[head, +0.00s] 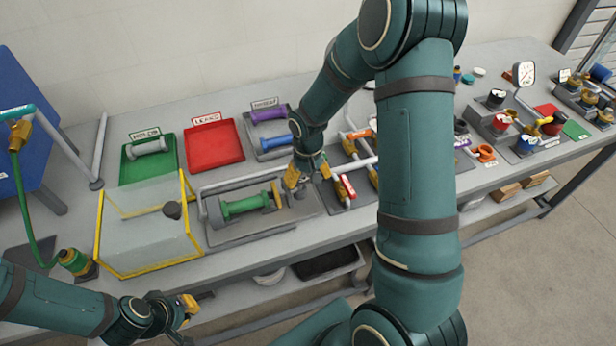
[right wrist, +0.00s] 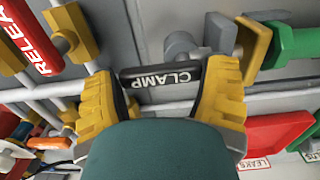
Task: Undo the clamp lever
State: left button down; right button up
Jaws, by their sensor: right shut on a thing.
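The black clamp lever, marked CLAMP (right wrist: 160,78), lies between the two yellow fingers of my right gripper (right wrist: 165,95) in the right wrist view. The fingers are shut on it. In the head view my right gripper (head: 306,175) is at the right end of the fixture (head: 225,240) with a green spool-shaped part (head: 245,205); the lever is hidden there by the fingers. My left gripper (head: 184,308) is low at the front left, off the bench edge and away from the fixture; whether it is open cannot be made out.
A red RELEASE handle (right wrist: 28,40) is close beside the right gripper. A yellow-framed clear box (head: 150,230) stands left of the fixture. Behind are a green tray (head: 135,170) and a red tray (head: 214,144). Pipes and valves stand on the right.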

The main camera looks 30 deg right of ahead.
aim_at(308, 178)
jog(key=o, duration=1)
jog(key=shift+o, duration=0.2)
notch_tip(308, 178, up, 12)
